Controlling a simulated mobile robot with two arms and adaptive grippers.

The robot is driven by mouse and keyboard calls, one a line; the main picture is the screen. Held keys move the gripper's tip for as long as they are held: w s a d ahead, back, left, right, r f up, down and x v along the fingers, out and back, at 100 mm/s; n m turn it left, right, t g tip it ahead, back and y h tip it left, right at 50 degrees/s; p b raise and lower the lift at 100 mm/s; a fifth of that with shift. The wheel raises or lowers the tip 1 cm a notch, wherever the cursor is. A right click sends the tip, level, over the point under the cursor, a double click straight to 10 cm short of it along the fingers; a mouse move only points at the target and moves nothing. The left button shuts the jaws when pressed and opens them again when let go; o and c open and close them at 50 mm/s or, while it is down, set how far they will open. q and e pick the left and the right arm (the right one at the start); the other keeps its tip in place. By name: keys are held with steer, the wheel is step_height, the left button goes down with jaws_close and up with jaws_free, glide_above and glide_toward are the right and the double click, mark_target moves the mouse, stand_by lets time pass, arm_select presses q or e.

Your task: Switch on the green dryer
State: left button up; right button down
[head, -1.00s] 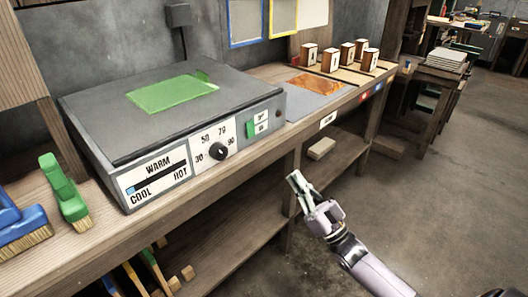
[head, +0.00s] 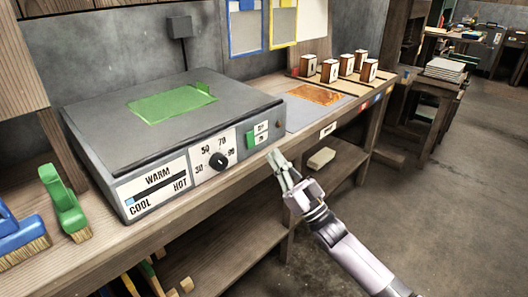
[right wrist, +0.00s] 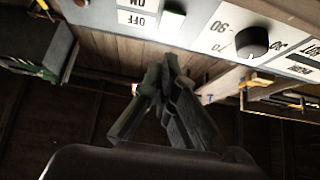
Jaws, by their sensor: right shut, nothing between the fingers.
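The dryer is a grey box (head: 98,165) on the bench with a dark lid and a green sheet (head: 172,102) on top. Its front has a WARM/COOL/HOT panel, a black dial knob (head: 218,160) with numbers, and a green switch (head: 250,139) beside two small labels. In the right wrist view, upside down, the green switch (right wrist: 172,18) is next to the ON and OFF labels, with the knob (right wrist: 252,42) to its right. My right gripper (head: 277,160) is shut and empty, in front of and below the switch, apart from it. My left gripper is not in view.
A green brush (head: 66,203) and a blue brush (head: 22,238) lie left of the dryer. Several numbered blocks (head: 330,70) and an orange sheet (head: 314,95) are on the bench to the right. The bench edge and lower shelf are beside my right arm; open floor lies right.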

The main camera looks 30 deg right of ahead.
mark_target(252, 136)
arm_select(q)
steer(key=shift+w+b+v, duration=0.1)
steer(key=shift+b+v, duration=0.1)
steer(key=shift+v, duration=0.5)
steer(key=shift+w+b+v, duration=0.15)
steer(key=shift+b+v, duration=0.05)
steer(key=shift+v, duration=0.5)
arm_select(e)
steer(key=shift+w+a, duration=0.3)
steer(key=shift+w, duration=0.45)
steer(key=shift+w+a, duration=0.25)
steer(key=shift+w, duration=0.5)
steer(key=shift+w+a, duration=0.3)
steer(key=shift+w, duration=0.45)
steer(key=shift+f, duration=0.1)
steer(key=shift+w+f+b, duration=0.15)
steer(key=shift+f+b, duration=0.05)
steer(key=shift+b, duration=0.6)
steer(key=shift+w+a+r+t+b, duration=0.1)
steer(key=shift+w+t+b, duration=0.2)
steer(key=shift+t+b, duration=0.3)
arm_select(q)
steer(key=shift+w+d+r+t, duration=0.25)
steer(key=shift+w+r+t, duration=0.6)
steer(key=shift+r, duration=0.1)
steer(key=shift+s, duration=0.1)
arm_select(e)
steer(key=shift+s, duration=0.1)
